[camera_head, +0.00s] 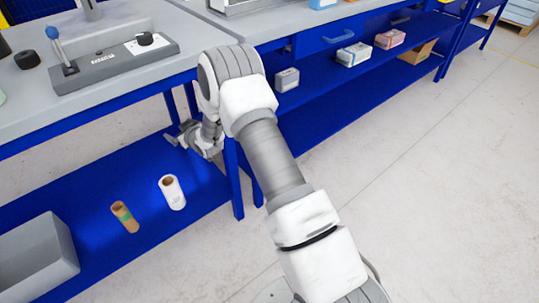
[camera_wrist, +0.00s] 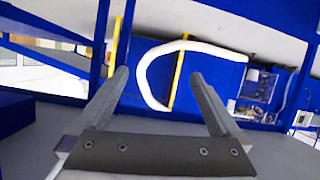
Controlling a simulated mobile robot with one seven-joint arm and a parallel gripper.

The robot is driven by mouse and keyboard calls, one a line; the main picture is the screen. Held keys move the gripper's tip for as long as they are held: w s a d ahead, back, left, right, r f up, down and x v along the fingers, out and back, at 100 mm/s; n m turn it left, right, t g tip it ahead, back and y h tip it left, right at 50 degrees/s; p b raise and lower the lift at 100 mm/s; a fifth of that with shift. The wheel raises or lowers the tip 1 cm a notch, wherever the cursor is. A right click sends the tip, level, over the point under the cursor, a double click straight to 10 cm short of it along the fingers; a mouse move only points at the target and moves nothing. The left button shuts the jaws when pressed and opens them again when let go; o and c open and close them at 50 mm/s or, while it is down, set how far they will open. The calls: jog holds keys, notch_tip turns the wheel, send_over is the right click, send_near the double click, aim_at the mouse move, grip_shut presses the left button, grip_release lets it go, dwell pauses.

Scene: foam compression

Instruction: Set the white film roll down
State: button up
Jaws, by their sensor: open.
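The white film roll (camera_head: 172,193) stands upright on the blue lower shelf (camera_head: 100,270), with its brown core showing at the top. My gripper (camera_head: 180,136) is behind and above it in the head view, apart from the roll, and is partly hidden by my own wrist. In the wrist view my gripper (camera_wrist: 160,75) has its two fingers spread with nothing between them. The film roll does not show in the wrist view.
A brown roll with a green band (camera_head: 125,217) stands left of the film roll. A grey bin (camera_head: 40,258) is at the shelf's left end. A blue table leg (camera_head: 233,180) rises close to my arm. The grey worktop (camera_head: 150,90) overhangs the shelf.

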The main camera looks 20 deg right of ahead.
jog(key=s+d+r+m+g+h, duration=0.15)
jog(key=s+d+r, duration=0.35)
jog(key=s+r, duration=0.6)
jog(key=s+d+r+m+g+h, duration=0.1)
jog(key=s+d+r+g+h, duration=0.15)
jog(key=s+d+r, duration=0.75)
jog(key=s+a+r+m+g, duration=0.1)
jog(key=s+r, duration=0.2)
jog(key=s, duration=1)
jog(key=s+a+r+m+g, duration=0.1)
jog(key=s+r, duration=0.3)
jog(key=s, duration=0.9)
jog(key=shift+s+a+g, duration=0.3)
jog(key=shift+g, duration=0.3)
jog(key=shift+r+m, duration=0.15)
jog(key=shift+m, duration=0.1)
notch_tip(320, 180, up, 29)
jog(key=p, duration=2.8)
jog(key=shift+f+p, duration=0.2)
jog(key=shift+p, duration=0.2)
